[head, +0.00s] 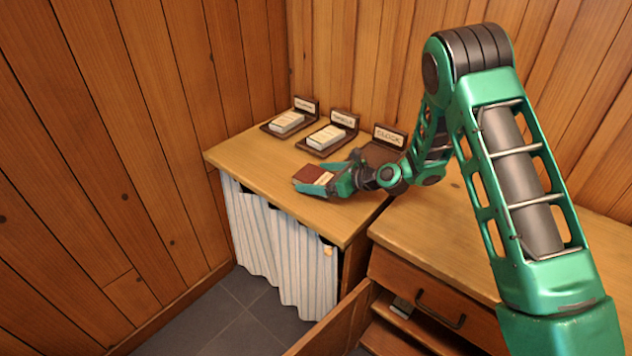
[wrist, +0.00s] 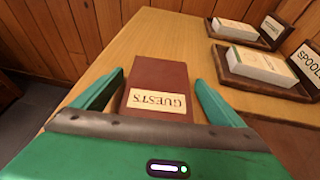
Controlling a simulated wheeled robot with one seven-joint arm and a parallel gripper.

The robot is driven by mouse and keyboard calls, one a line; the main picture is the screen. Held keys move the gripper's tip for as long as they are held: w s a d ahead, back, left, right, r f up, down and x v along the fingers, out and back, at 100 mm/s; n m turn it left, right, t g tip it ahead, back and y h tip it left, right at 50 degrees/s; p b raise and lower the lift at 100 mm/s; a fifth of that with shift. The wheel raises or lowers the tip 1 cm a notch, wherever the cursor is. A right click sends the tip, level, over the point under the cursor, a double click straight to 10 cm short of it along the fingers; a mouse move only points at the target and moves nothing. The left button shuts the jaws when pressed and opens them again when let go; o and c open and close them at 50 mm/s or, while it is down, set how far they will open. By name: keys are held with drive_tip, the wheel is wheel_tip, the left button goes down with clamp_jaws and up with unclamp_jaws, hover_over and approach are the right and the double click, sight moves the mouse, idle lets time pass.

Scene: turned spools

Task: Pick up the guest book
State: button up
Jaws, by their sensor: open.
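The guest book (wrist: 158,80) is dark red-brown with a cream label reading GUESTS. It lies flat on the wooden counter, and in the head view (head: 309,173) it is near the counter's front edge. My gripper (wrist: 158,85) is open, with one green finger on each side of the book. The fingers reach along the label end, and the far part of the book sticks out beyond them. In the head view my gripper (head: 330,182) covers part of the book. I cannot tell whether either finger touches it.
Behind the book stand dark trays with cream-coloured books, one tray (head: 322,151) nearer and one (head: 276,128) farther left. A tray labelled CLOCK (head: 380,155) looks empty where visible. A striped curtain (head: 275,245) hangs below the counter. A drawer cabinet (head: 440,300) has an open door.

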drive_tip(key=c, duration=1.3)
drive_tip(key=shift+r, duration=0.15)
